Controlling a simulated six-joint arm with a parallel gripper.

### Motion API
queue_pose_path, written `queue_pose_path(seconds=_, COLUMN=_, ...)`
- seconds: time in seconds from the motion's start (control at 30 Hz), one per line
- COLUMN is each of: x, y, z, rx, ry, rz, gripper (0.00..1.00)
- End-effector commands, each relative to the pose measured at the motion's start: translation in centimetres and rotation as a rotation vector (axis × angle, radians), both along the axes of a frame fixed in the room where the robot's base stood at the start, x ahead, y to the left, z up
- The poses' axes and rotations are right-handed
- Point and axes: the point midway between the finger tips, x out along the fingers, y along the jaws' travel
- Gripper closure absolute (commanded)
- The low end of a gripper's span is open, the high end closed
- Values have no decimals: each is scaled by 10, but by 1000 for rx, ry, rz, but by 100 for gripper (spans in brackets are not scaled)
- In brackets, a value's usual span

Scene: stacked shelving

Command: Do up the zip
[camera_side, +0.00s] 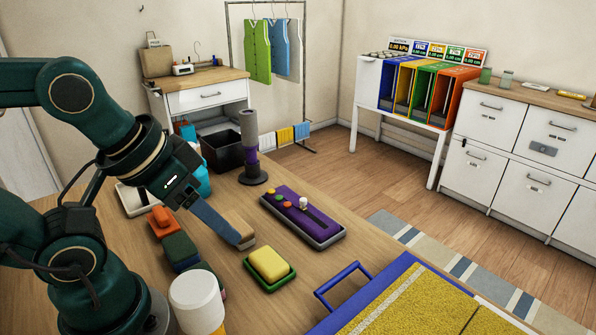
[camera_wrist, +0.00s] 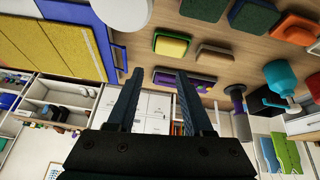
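No zip can be made out clearly in either view. Sleeveless garments hang on a rail at the back of the side view: a green vest (camera_side: 256,52) and a blue vest (camera_side: 281,55). They are too small to show a fastening. The green vest also shows at the lower right of the wrist view (camera_wrist: 288,154). My gripper (camera_side: 243,240) is over the table in the side view, low beside a tan block, far from the vests. In the wrist view its two fingers (camera_wrist: 159,72) are apart with nothing between them.
A purple panel (camera_side: 290,212) with buttons and a white knob lies mid-table. A yellow sponge (camera_side: 269,264) sits on a green tray. A grey-purple post (camera_side: 250,150), black bin (camera_side: 222,152) and white tub (camera_side: 197,303) stand around. A blue-framed yellow mat (camera_side: 400,305) fills the front right.

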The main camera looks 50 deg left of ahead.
Motion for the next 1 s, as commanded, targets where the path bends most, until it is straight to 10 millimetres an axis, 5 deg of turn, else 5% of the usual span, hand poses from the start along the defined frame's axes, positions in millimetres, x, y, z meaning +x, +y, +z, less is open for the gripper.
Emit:
queue_pose_path(seconds=0.27, x=33, y=-11, z=36, rx=-312, ry=-14, rz=433, gripper=49)
queue_pose_path(seconds=0.53, x=100, y=-2, z=54, rx=-647, ry=97, rz=1009, gripper=49)
queue_pose_path(seconds=0.77, x=163, y=29, z=39, rx=-869, ry=218, rz=1489, gripper=49)
queue_pose_path(seconds=1.0, x=209, y=77, z=-7, rx=-999, ry=340, rz=1877, gripper=49)
